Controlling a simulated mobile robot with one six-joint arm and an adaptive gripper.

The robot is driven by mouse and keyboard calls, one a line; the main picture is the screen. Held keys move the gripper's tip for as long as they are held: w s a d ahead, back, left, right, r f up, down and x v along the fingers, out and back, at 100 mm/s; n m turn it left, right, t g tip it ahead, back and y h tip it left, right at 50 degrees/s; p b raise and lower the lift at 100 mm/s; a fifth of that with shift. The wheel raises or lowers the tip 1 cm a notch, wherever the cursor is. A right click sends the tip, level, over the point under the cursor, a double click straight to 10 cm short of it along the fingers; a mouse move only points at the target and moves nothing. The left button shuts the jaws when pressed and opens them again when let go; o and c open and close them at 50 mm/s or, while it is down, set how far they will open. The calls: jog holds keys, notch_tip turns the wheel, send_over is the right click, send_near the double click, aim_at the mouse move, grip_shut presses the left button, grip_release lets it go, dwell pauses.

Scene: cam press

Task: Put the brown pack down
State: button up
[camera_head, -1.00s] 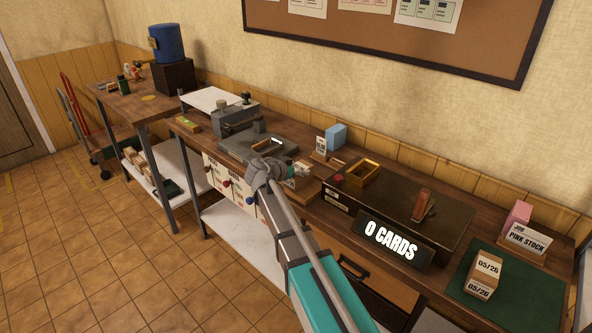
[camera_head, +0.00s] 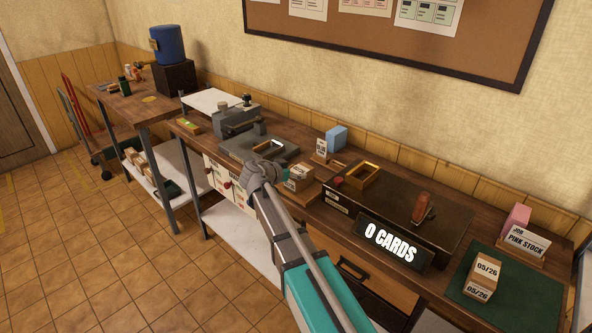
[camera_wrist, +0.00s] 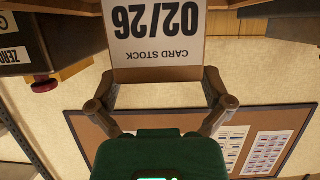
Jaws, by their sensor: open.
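The brown pack (camera_head: 299,179) stands on the workbench, just right of my gripper (camera_head: 284,175) in the head view. In the wrist view the pack (camera_wrist: 158,38) shows a white label reading 02/26 CARD STOCK, upside down. My gripper's two fingers (camera_wrist: 158,84) are spread apart near the pack's near edge, one toward each side. I cannot tell whether a fingertip touches it. The pack's underside is hidden in the head view.
A grey press (camera_head: 240,125) stands left of the pack. A dark counter unit with a 0 CARDS sign (camera_head: 391,244) is to the right. A blue block (camera_head: 336,138) stands behind. Brown packs dated 05/26 (camera_head: 484,277) lie on a green mat (camera_head: 530,300).

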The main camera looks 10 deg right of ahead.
jog(key=p+v, duration=0.3)
jog(key=v, duration=0.6)
jog(key=shift+s+a+r, duration=0.15)
jog(key=shift+s+a, duration=0.05)
jog(key=shift+a, duration=0.1)
jog(key=s+d+f+n+g+y, duration=0.1)
jog(key=s+d+f, duration=0.1)
jog(key=s, duration=0.1)
jog(key=s+d+f+n+g+y, duration=0.2)
jog(key=s+d+f, duration=0.1)
jog(key=s, duration=0.1)
jog(key=s+d+f+n+g+y, duration=0.1)
jog(key=s+d+f+g, duration=0.1)
jog(key=s+d+f, duration=0.1)
jog(key=shift+s+d+f+n+y, duration=0.1)
jog(key=shift+s+d+n+y, duration=0.15)
jog(key=shift+s, duration=0.4)
jog(key=s+f+n+g+y, duration=0.3)
jog(key=s+n+y, duration=0.3)
jog(key=s, duration=0.5)
